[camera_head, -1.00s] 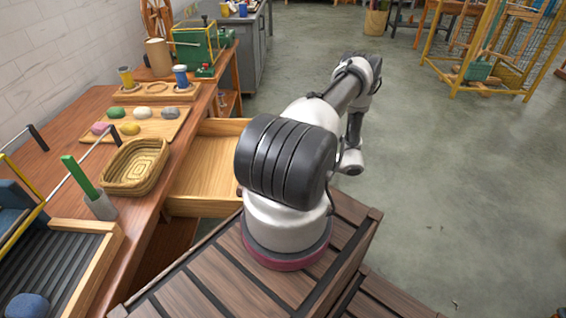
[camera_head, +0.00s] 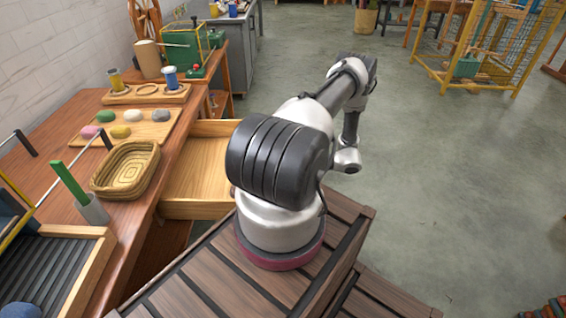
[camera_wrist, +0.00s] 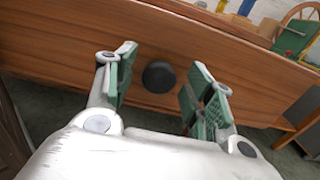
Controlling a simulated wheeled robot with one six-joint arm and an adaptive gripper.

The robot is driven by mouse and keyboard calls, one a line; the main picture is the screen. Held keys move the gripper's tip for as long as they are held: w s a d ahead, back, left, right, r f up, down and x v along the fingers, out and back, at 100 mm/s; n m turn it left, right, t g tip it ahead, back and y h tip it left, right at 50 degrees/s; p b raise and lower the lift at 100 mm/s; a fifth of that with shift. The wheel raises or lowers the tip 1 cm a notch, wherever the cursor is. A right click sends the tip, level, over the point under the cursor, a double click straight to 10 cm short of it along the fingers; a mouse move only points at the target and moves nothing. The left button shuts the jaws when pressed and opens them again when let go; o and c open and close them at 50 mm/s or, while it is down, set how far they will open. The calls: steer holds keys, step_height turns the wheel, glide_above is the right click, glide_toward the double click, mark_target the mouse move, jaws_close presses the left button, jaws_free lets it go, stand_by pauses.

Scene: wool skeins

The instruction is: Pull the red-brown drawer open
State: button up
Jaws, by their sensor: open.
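The drawer (camera_head: 198,178) stands pulled out from the bench in the head view, its pale wooden inside empty where it shows. My arm hides its front there. In the wrist view, a red-brown front (camera_wrist: 215,75) runs across the picture, with a round dark knob (camera_wrist: 158,77) on it. My gripper (camera_wrist: 158,92) is open, its green-padded fingers on the left and right of the knob in the picture, with visible gaps. How deep the knob sits between them I cannot tell. My gripper is hidden behind my arm in the head view.
A woven basket (camera_head: 126,171) sits on the bench near the drawer.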

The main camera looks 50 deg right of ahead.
steer(key=v, duration=1)
